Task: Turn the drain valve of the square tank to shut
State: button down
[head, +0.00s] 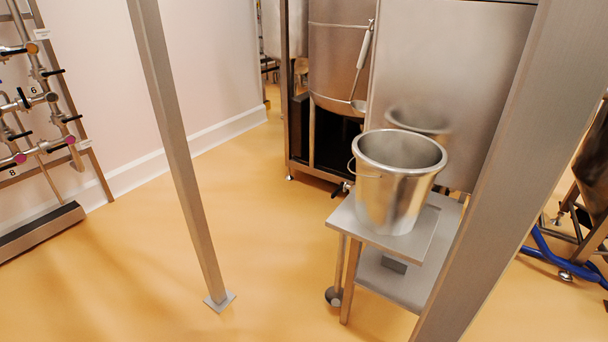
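A flat-sided steel tank (450,75) stands at the upper right, behind a bucket; I take it for the square tank. A small fitting with a dark part (341,188) shows at the left edge of the low stand, below the tank's left side. It may be the drain valve, but it is too small and partly hidden to tell its handle position. My gripper is not in view.
A steel bucket (395,190) stands on a low steel stand (410,247) before the tank. Steel posts rise at left (182,150) and right (510,165). A round vessel (337,55) with a ladle stands behind. Wall piping (35,100) is far left. Blue hose (560,262) lies right. Floor left of the stand is clear.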

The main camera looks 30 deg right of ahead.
aim_at(336, 193)
jog(key=i+j+z, duration=0.1)
jog(key=z, duration=0.95)
jog(key=i+j+z, duration=0.25)
jog(key=j, duration=0.2)
jog(key=i+j+z, duration=0.1)
jog(key=j+z, duration=0.2)
jog(key=j, duration=0.2)
jog(key=j+z, duration=0.25)
jog(key=j, duration=0.25)
jog(key=i+j+z, duration=0.1)
jog(key=j+z, duration=0.2)
jog(key=j, duration=0.25)
jog(key=j+z, duration=0.1)
jog(key=j, duration=2.15)
